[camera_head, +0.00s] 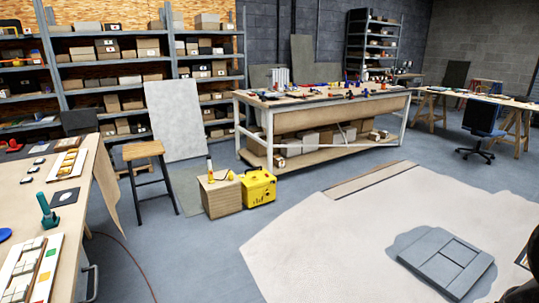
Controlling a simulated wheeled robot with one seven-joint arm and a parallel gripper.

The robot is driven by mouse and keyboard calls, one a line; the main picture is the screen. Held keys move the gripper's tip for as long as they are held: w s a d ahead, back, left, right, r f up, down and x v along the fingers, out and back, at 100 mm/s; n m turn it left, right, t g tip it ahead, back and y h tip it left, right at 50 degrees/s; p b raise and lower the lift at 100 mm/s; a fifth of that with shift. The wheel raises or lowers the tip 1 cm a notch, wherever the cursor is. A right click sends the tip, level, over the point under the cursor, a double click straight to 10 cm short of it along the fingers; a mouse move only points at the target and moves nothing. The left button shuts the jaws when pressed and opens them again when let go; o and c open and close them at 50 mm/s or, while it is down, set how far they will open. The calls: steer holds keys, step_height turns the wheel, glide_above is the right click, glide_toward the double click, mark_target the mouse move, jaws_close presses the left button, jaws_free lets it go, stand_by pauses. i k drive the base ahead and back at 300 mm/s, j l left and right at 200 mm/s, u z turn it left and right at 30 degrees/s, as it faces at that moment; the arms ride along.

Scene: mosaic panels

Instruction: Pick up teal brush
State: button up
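A teal brush (47,212) stands roughly upright, a little tilted, on the workbench (82,180) at the left. Its handle points up and its wider end is down on the bench top. My gripper cannot be made out in this view. A dark shape at the bottom right corner is cut off, and I cannot tell what it is.
A wooden stool (143,150), a yellow case (258,187) and a wooden box (220,193) stand beyond the bench. A pale sheet (330,240) covers the floor at right.

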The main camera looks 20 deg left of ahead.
mark_target(43, 201)
steer(key=i+j+u, duration=0.2)
steer(key=i+u, duration=0.25)
steer(key=i, duration=0.2)
steer(key=i+u, duration=0.5)
steer(key=i, duration=0.15)
steer(key=i+u, duration=0.45)
steer(key=i+l+u, duration=0.45)
steer(key=i+u, duration=0.2)
steer(key=u, duration=0.25)
steer(key=i+u, duration=0.25)
steer(key=u, duration=0.15)
steer(key=i+u, duration=0.2)
steer(key=u, duration=0.25)
steer(key=i+l+u, duration=0.2)
steer(key=u, duration=0.2)
steer(key=i+l+u, duration=0.15)
steer(key=u, duration=0.3)
steer(key=l, duration=0.1)
